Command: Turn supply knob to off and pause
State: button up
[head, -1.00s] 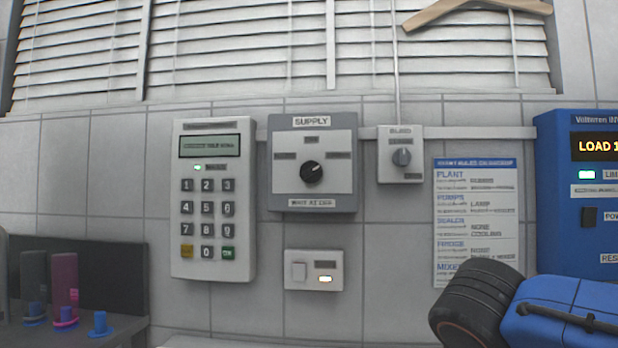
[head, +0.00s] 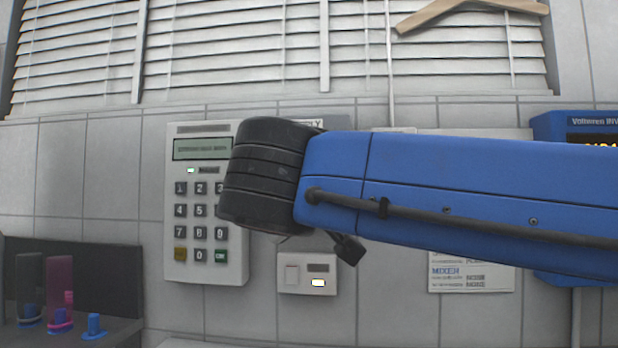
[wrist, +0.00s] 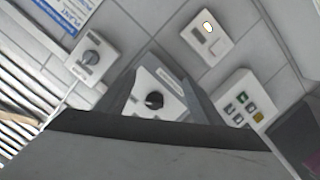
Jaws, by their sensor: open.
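The supply knob (wrist: 154,101) is a round black knob on a pale panel in a grey housing. It shows in the middle of the wrist view, and its pointer direction is too small to read there. In the head view my arm covers the knob and nearly all of the supply box; only a strip of its top label (head: 310,123) shows. No contact with the knob is visible. In the head view my blue arm and black wrist hide most of the gripper.
A keypad (head: 207,250) stands left of the supply box. A small white switch plate (head: 307,273) is below it. The bleed knob (wrist: 91,57) sits on its own box, and a rules poster (head: 471,275) is partly covered. A blue inverter (head: 560,127) is at right.

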jog(key=s+a+r+t+y, duration=0.1)
jog(key=s+a+r+t, duration=0.15)
jog(key=a+r, duration=0.4)
jog(key=w+d, duration=0.2)
jog(key=w, duration=1.4)
jog(key=shift+w, duration=0.35)
jog(key=shift+d, duration=0.1)
jog(key=c, duration=1)
